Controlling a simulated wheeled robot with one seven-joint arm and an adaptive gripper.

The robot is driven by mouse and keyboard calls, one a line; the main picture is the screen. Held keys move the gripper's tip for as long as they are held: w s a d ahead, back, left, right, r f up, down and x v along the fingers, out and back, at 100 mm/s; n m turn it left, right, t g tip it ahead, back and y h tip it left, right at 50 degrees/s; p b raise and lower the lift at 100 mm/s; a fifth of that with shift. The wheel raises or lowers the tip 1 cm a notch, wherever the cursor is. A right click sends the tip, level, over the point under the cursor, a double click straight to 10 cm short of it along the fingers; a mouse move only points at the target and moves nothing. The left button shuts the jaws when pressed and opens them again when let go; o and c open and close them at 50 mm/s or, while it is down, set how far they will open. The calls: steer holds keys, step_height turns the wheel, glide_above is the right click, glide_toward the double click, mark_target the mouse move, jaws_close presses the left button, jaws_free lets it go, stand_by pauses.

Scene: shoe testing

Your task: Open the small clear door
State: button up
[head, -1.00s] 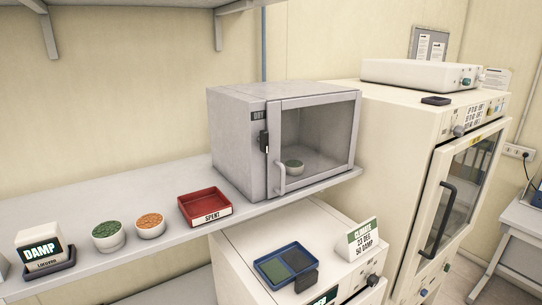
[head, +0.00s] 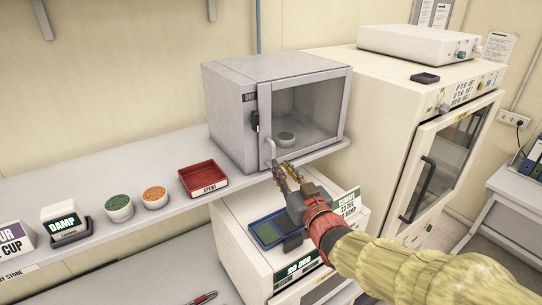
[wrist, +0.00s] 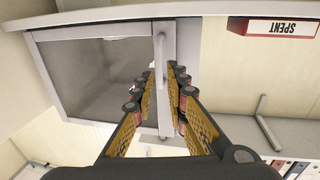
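The small clear door (head: 310,110) is the see-through front of a grey cabinet (head: 228,115) on the shelf. It looks shut. Its upright bar handle (head: 268,152) is at the lower left of the door. My gripper (head: 283,170) is open just in front of and below the handle. In the wrist view, which is upside down, the clear door (wrist: 85,70) fills the left side. The handle (wrist: 160,55) lines up with the gap between the open fingers of my gripper (wrist: 164,72). I cannot tell whether the fingers touch it.
A red SPENT tray (head: 203,180), two filled cups and a DAMP block (head: 63,222) are left along the shelf. Below my gripper are a blue tray (head: 266,232) and a sign. A large oven (head: 385,120) stands right.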

mark_target(274, 157)
steer(key=p+x, duration=0.2)
steer(key=x, duration=0.5)
steer(key=shift+w, duration=0.2)
jaws_close()
stand_by(0.5)
steer(key=shift+f, duration=0.1)
